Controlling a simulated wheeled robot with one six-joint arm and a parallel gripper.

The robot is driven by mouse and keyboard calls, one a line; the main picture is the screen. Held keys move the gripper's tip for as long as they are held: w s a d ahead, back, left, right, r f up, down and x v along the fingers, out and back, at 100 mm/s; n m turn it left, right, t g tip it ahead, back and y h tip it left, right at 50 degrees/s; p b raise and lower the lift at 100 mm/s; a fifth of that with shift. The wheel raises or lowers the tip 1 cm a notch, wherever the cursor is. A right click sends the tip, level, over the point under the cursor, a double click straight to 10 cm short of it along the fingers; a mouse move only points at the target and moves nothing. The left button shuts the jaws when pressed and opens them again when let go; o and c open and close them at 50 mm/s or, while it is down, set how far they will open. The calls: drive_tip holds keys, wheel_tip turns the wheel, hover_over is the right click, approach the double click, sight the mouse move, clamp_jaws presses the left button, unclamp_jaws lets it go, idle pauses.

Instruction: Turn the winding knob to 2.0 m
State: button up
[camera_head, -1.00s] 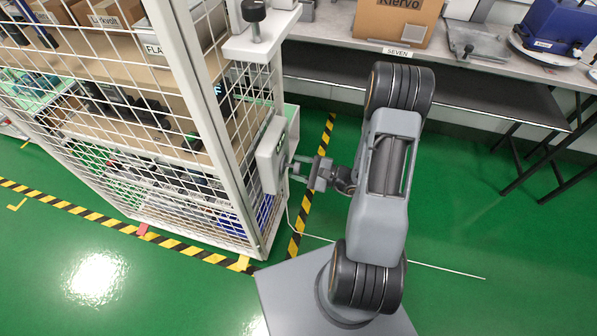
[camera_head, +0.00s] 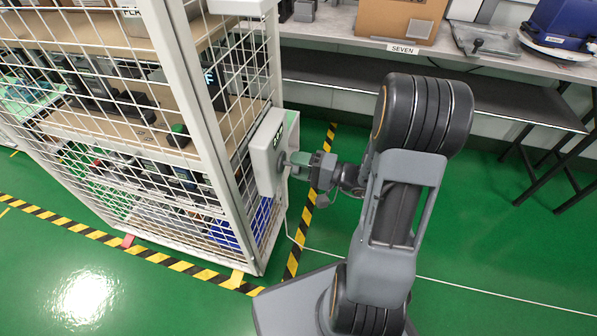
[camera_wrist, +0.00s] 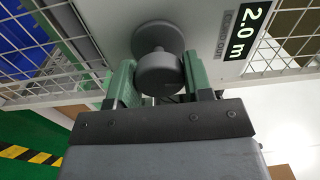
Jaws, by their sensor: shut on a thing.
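The winding knob (camera_wrist: 160,75) is a round grey knob on the face of a pale box. My gripper (camera_wrist: 158,70) is shut on it, with one green finger on each side. In the head view, the pale box (camera_head: 264,150) is fixed to the side of a wire-mesh cage. My gripper (camera_head: 300,164) reaches it from the right, and the knob is mostly hidden by the fingers.
The mesh cage (camera_head: 205,120) with loaded shelves stands at left. A bench (camera_head: 340,25) with a cardboard box (camera_head: 400,15) and a dark lower shelf (camera_head: 440,85) is behind. Yellow-black tape (camera_head: 165,262) marks the green floor, which is open at front left.

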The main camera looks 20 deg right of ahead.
drive_tip(key=shift+n+b, duration=0.6)
drive_tip(key=shift+n, duration=0.1)
drive_tip(key=o, duration=0.9)
drive_tip(key=p+v, duration=0.2)
drive_tip(key=v, duration=1.1)
drive_tip(key=shift+s+d, duration=0.2)
drive_tip(key=shift+d, duration=0.15)
